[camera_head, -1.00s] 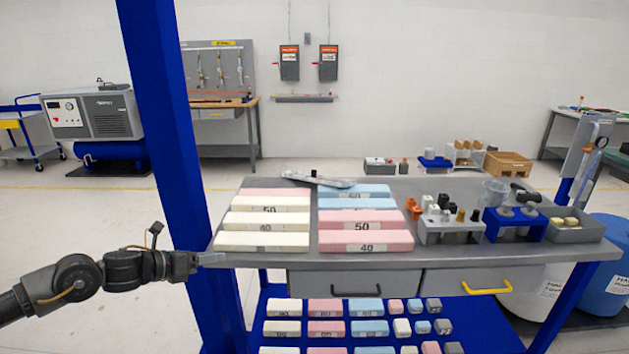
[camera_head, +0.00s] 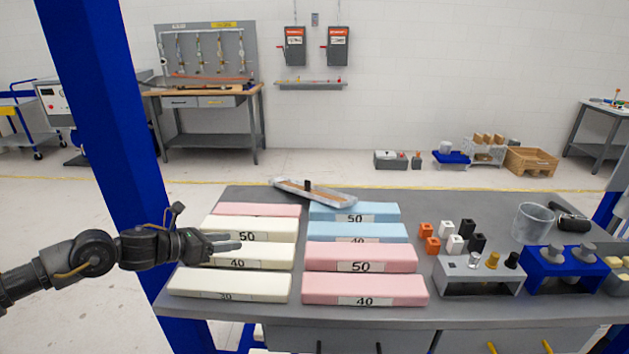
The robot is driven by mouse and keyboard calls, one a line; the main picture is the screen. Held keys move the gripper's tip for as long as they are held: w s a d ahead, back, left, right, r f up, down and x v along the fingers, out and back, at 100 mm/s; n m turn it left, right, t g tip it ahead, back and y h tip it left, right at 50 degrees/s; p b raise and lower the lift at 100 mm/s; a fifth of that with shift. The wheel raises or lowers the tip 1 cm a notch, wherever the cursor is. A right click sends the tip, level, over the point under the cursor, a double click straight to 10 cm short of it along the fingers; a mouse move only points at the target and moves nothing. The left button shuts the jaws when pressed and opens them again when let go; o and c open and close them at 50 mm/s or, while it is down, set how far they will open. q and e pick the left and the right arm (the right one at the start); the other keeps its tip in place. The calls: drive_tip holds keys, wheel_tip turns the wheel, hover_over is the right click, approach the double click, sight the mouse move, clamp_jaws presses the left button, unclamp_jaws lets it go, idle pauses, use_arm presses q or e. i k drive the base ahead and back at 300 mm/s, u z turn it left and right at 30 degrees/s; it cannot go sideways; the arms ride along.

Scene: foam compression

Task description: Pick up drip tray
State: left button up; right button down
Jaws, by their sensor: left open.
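The drip tray (camera_head: 335,196) is a shallow, long grey tray with a brownish inside and a small black upright piece on it. It lies at the back of the grey table, behind the blue foam blocks, and looks slightly tilted. My left gripper (camera_head: 232,245) is open and empty. It shows over the cream foam blocks at the left side of the table, in front and to the left of the tray, and apart from it. My right gripper is not in view.
Cream foam blocks (camera_head: 228,284) and pink and blue ones (camera_head: 365,291) fill the table's left and middle. A grey holder (camera_head: 478,277), a blue fixture (camera_head: 562,272) and a clear cup (camera_head: 532,222) stand at right. A blue post (camera_head: 95,110) rises at left.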

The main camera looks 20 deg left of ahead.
sight(332, 198)
drive_tip(key=i, duration=1.05)
